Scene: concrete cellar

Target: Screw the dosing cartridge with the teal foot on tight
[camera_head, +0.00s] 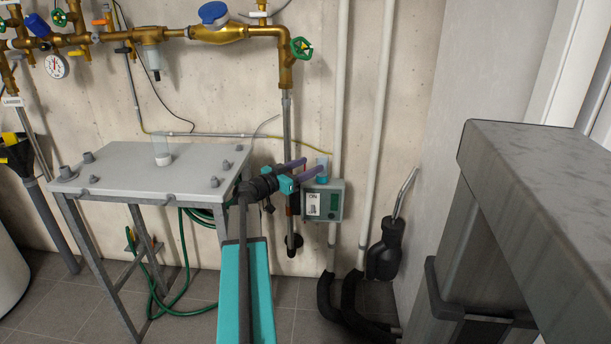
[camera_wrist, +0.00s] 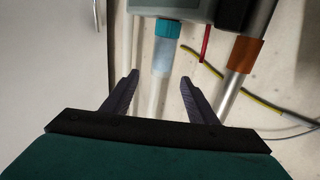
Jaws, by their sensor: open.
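The dosing cartridge (camera_head: 322,160) is a small translucent cylinder on top of the grey dosing unit (camera_head: 334,200) by the wall. Its teal foot (camera_wrist: 167,28) meets the unit in the wrist view, where the picture seems upside down and the clear body (camera_wrist: 162,60) points downward. My gripper (camera_head: 312,166) is open, with dark fingers reaching right toward the cartridge. In the wrist view, my gripper (camera_wrist: 159,76) has its fingertips apart on either side of the cartridge's free end, with gaps on both sides. Whether the foot is fully seated cannot be told.
A grey metal table (camera_head: 125,175) stands at left with a clear cup with a white foot (camera_head: 162,157) on it. A vertical pipe with a copper-coloured joint (camera_wrist: 246,55) runs beside the cartridge, and a yellow-green cable (camera_wrist: 205,77) passes behind. Brass pipework (camera_head: 225,32) is above.

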